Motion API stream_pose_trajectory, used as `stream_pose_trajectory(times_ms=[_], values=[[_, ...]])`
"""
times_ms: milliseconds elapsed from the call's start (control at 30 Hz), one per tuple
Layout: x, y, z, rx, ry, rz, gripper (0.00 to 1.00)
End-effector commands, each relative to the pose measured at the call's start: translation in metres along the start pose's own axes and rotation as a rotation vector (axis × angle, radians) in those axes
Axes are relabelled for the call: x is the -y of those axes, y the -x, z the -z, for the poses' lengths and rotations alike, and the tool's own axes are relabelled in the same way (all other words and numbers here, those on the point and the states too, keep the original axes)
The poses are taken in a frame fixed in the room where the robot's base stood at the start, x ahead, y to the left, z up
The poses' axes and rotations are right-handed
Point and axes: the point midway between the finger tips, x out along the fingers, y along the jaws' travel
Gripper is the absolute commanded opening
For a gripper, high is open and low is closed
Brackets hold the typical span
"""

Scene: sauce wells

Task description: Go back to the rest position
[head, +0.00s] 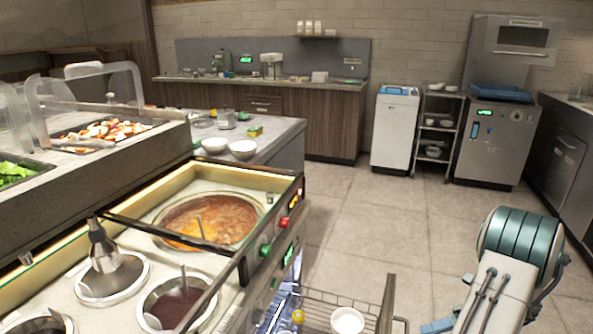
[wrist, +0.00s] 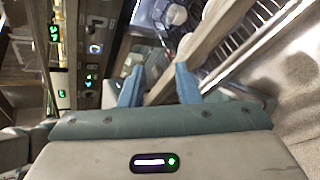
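My gripper shows in the wrist view (wrist: 159,75) as two blue fingers spread apart, with nothing clearly held between them. A pale bar (wrist: 205,45) of the pulled-out wire rack runs diagonally just beyond and partly between the fingertips; I cannot tell whether they touch it. In the head view, my arm is at the lower right, with a blue part of the gripper (head: 438,326) at the bottom edge, just right of the rack (head: 325,300). The rest of the gripper is cut off there.
A white bowl (head: 347,320) sits in the rack, which juts out below the sauce-well counter (head: 205,180). A pot of red-orange sauce (head: 225,222) is in the counter. A white cabinet (head: 396,130) and shelf rack stand at the back. The tiled floor (head: 370,215) between is clear.

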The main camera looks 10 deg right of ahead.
Motion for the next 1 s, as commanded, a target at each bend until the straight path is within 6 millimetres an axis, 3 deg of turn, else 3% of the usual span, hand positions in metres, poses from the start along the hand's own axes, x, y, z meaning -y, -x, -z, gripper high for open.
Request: stream_pose_trajectory(times_ms=[33, 200, 400, 700, 1000], values=[[-0.028, -0.004, -0.016, -0.059, 0.092, 0.021, 0.29], [-0.095, -0.027, -0.043, -0.258, 0.417, 0.07, 0.29], [-0.171, -0.051, -0.061, -0.494, 0.822, 0.09, 0.29], [-0.274, -0.078, -0.064, -0.855, 1.461, 0.047, 0.29], [-0.361, -0.091, -0.054, -1.222, 2.117, -0.068, 0.29]])
